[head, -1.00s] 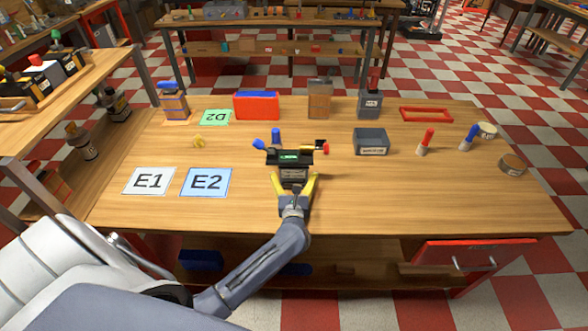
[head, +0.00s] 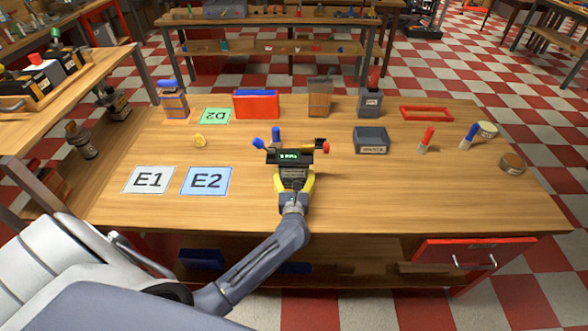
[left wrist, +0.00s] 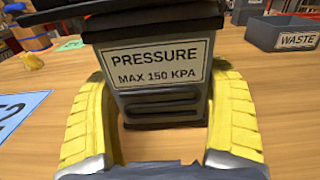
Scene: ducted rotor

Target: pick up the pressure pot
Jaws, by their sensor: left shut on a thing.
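The pressure pot (head: 292,158) is a dark grey box with a wide dark top and a small green display, at the middle of the table in the head view. Its front label reads "PRESSURE MAX 150 KPA" in the left wrist view (left wrist: 155,65). My left gripper (head: 293,182) has yellow fingers and is shut on the pot, one finger on each side. The pot is upright; I cannot tell whether its base touches the table. My right gripper is not in view.
A grey waste bin (head: 371,140) stands right of the pot, and a yellow item (head: 200,140) lies to the left. Sheets E1 (head: 148,180) and E2 (head: 206,181) lie at the left front. A red and blue box (head: 256,104) stands behind. The right front of the table is clear.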

